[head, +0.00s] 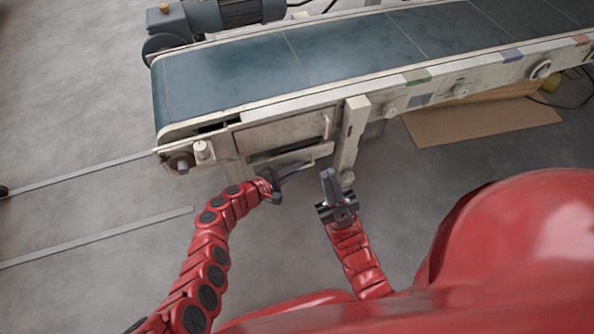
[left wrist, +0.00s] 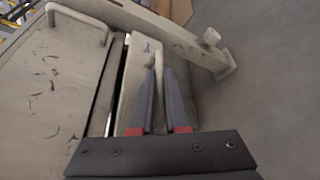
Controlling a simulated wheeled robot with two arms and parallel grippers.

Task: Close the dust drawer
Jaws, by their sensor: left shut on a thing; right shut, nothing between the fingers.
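The dust drawer (head: 321,151) is a pale metal drawer low under the conveyor's near end, below a flat door panel. A dark gap shows behind its front, so it stands partly out. In the left wrist view the drawer (left wrist: 128,85) is a pale strip beside a dark slot. My left gripper (head: 303,167) is at the drawer front. In the left wrist view its fingers (left wrist: 162,70) are shut on the drawer's handle (left wrist: 157,58), which is mostly hidden between them. My right gripper (head: 328,172) is shut and empty, just right of the left one, near a support leg.
The door panel (head: 280,131) with its own handle (head: 326,125) sits above the drawer. A conveyor leg (head: 348,140) stands close to the drawer's right. The belt (head: 240,75) runs above. Cardboard (head: 480,120) lies on the floor at right. The floor in front is clear.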

